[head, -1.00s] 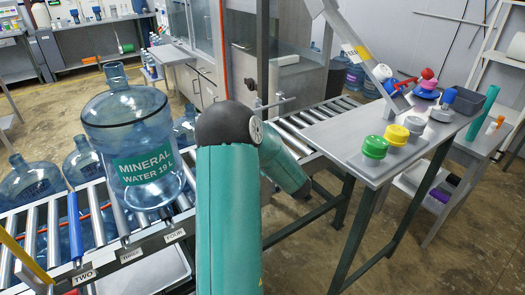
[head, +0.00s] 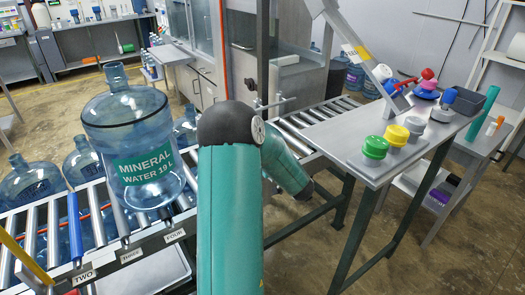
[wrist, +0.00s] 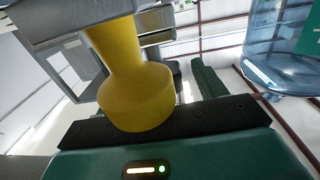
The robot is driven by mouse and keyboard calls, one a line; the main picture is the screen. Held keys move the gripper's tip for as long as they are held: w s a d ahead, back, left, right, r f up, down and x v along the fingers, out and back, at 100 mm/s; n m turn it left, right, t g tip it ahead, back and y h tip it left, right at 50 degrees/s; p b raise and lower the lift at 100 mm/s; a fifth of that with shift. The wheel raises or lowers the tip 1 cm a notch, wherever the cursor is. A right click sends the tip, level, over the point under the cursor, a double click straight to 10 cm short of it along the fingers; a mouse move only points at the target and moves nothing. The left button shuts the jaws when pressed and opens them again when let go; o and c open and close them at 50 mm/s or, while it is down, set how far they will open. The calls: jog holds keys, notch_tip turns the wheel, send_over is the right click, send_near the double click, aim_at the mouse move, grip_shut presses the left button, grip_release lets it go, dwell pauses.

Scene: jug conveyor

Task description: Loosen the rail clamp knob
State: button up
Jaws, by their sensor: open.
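A yellow knob (wrist: 137,98) with a narrow neck and a wide round end fills the left middle of the wrist view. Its neck meets a grey part (wrist: 70,12) at the top edge. My gripper (wrist: 160,88) is open, with the knob in front of its dark palm bar. One green finger (wrist: 206,78) shows to the right of the knob, apart from it. The other finger is not clearly seen. The knob overlaps the palm in the picture; I cannot tell if they touch. In the head view my arm hides the gripper, and I cannot make out this knob.
A blue water jug (head: 140,140) stands on the roller conveyor (head: 130,250) at left; part of it shows in the wrist view (wrist: 285,50). A grey table (head: 375,145) at right holds green, yellow and grey caps. More jugs stand on the floor behind the conveyor.

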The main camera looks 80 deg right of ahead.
jog(key=v, duration=1.3)
